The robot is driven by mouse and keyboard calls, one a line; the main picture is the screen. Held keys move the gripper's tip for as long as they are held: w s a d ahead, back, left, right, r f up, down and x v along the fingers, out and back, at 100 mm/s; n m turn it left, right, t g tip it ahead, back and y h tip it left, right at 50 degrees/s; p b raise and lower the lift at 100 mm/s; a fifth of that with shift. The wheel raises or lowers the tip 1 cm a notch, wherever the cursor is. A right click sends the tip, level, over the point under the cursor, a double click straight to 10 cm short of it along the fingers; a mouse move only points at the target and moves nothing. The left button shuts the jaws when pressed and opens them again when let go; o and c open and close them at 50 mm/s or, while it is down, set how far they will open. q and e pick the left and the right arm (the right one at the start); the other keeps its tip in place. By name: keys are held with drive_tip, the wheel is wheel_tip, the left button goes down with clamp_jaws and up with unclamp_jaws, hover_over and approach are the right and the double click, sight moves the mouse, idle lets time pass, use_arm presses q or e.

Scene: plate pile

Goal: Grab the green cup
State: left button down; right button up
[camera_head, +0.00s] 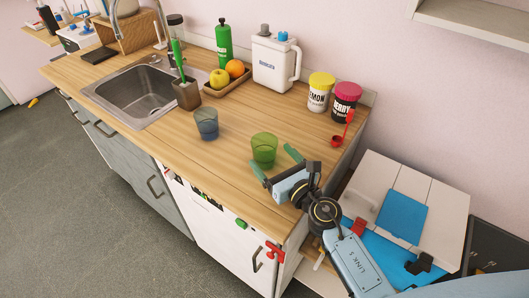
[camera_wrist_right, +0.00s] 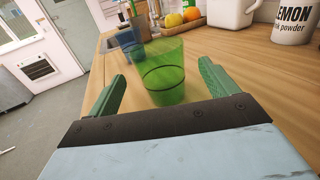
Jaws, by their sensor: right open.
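The green cup (camera_head: 264,150) is see-through and stands upright on the wooden counter, near its right part. My right gripper (camera_head: 273,164) is open, with one green finger on each side of the near side of the cup, close to the counter. In the right wrist view the green cup (camera_wrist_right: 163,72) stands ahead of the gap between the two green fingers (camera_wrist_right: 160,88). I cannot tell whether either finger touches it. The gripper holds nothing. My left gripper is not in view.
A blue cup (camera_head: 206,124) stands left of the green cup. A sink (camera_head: 140,95) is at the left. The counter's front middle is clear.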

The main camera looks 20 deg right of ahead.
sight(258, 140)
drive_tip(key=x, duration=0.5)
drive_tip(key=shift+r, duration=0.25)
drive_tip(key=shift+s, duration=0.1)
drive_tip(key=c, duration=1)
